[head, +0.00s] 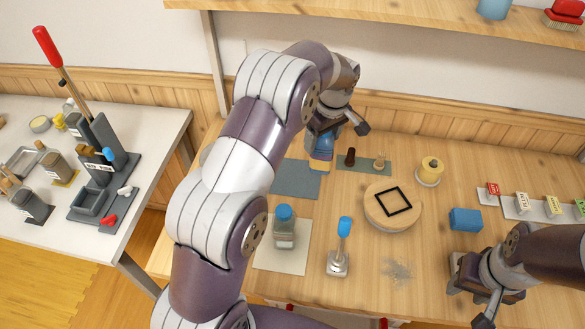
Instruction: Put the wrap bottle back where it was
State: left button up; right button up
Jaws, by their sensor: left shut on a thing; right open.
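My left gripper (334,124) is at the back of the table, its arm crossing the middle of the head view. It is shut on a bottle with blue and orange-yellow bands (321,157), which seems to be the wrap bottle. Its upper part is hidden by the gripper. The bottle's lower end is at the back right corner of a slate-blue mat (296,182); I cannot tell whether it touches. My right gripper (474,294) is open and empty at the front right, in front of a blue block (465,220).
A blue-capped jar (284,228) stands on a cream mat (270,258). Small brown items (350,157) sit on a green mat (366,167). Spilled bits (397,270) lie in front.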

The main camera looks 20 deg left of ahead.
pick_arm(q)
jog(key=s+a+f+p, duration=0.1)
jog(key=a+f+p, duration=0.1)
jog(key=a+f, duration=0.5)
jog(key=shift+a+f+p, duration=0.25)
jog(key=shift+f+p, duration=0.05)
jog(key=shift+f, duration=0.45)
jog(key=o, duration=1.4)
jog(key=shift+r, duration=0.1)
